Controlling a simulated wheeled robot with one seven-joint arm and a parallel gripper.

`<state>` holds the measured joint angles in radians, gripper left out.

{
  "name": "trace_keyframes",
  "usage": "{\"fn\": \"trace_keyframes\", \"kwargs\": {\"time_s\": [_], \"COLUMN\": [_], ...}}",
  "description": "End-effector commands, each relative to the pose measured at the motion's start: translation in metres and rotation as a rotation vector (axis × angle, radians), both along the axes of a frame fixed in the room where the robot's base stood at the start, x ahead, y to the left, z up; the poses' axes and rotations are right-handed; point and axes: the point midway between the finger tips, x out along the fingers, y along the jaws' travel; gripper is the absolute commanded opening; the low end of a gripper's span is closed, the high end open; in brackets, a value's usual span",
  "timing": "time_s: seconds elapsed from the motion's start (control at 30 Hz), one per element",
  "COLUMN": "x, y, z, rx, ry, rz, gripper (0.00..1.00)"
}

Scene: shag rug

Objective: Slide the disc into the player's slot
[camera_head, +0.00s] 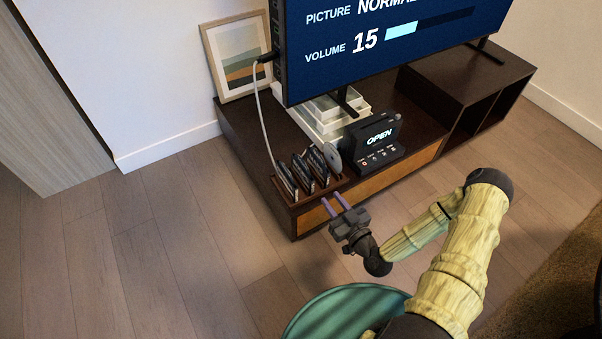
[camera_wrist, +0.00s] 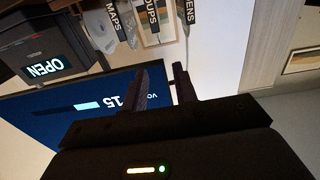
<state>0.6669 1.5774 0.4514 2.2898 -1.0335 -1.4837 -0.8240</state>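The player (camera_head: 372,160) is a small black box on the low TV stand, with a lit OPEN sign; it also shows upside down in the wrist view (camera_wrist: 20,47). The grey disc (camera_head: 332,156) stands on edge at the right end of a brown rack (camera_head: 292,197), beside the player. In the wrist view, a pale rounded shape (camera_wrist: 98,30) between the player and the labelled cases looks like it. My gripper (camera_head: 333,201) is open and empty in front of the rack, apart from the disc. Its two dark fingers (camera_wrist: 165,72) show in the wrist view. The player's slot is not clear.
Several labelled cases (camera_head: 305,170) stand in the rack left of the disc. A large TV (camera_head: 400,45) rises behind the player. A white cable (camera_head: 262,115) hangs left of the rack. A framed picture (camera_head: 235,60) leans on the wall. Wood floor (camera_head: 190,250) is clear at left.

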Motion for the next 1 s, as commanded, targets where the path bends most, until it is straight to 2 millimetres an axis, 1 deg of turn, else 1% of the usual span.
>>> {"fn": "trace_keyframes", "kwargs": {"time_s": [0.27,0.37,0.43,1.0], "x": [0.001,0.005,0.011,0.093], "y": [0.0,0.003,0.007,0.059], "z": [0.001,-0.001,-0.002,-0.003], "rx": [0.001,0.0,0.0,-0.001], "ry": [-0.001,-0.002,-0.002,-0.003], "rz": [-0.001,0.0,0.002,0.001], "gripper": [0.29,0.29,0.29,0.29]}}
